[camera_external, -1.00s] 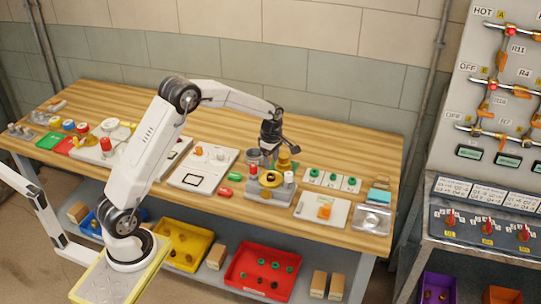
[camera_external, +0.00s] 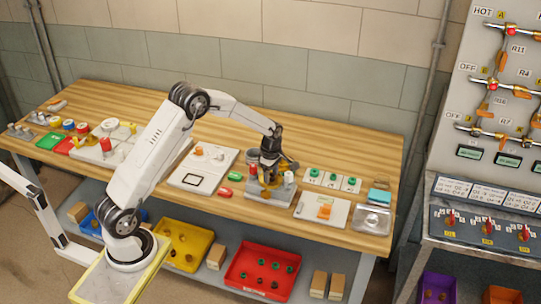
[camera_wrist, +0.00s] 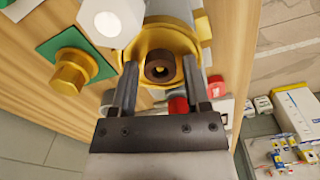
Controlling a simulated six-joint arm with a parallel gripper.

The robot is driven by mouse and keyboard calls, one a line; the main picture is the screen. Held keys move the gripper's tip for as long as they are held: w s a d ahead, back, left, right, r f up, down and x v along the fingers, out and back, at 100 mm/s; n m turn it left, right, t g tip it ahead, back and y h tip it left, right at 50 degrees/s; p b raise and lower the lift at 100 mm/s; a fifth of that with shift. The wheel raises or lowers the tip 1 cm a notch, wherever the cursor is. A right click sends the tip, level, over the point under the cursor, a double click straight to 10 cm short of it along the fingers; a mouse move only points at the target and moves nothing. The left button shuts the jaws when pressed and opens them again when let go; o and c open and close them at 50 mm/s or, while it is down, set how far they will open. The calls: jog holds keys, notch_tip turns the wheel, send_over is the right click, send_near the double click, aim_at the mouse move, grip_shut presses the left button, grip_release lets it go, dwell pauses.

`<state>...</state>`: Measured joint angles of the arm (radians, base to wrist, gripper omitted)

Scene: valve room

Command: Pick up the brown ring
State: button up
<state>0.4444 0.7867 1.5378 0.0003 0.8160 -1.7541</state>
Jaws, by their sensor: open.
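The brown ring (camera_wrist: 160,67) shows in the wrist view inside a yellow cup-like housing (camera_wrist: 183,40), with a small yellow centre visible in its hole. My gripper (camera_wrist: 157,68) is open, with one finger on each side of the ring. I cannot tell whether the fingers touch the housing. In the external view my gripper (camera_external: 269,172) is low over the grey fixture (camera_external: 278,195) on the bench and hides most of the yellow part there. The ring cannot be made out in that view.
A white cylinder (camera_external: 289,177) stands on the fixture's right side. A white hexagonal part (camera_wrist: 112,20) and a brass hex fitting (camera_wrist: 72,72) on a green plate are close by.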

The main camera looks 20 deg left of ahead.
dwell(0.4)
grip_shut()
jog(key=shift+r, duration=0.15)
jog(key=shift+r, duration=1.45)
jog(key=s+a+r, duration=0.5)
jog(key=s+r, duration=0.5)
jog(key=s, duration=0.3)
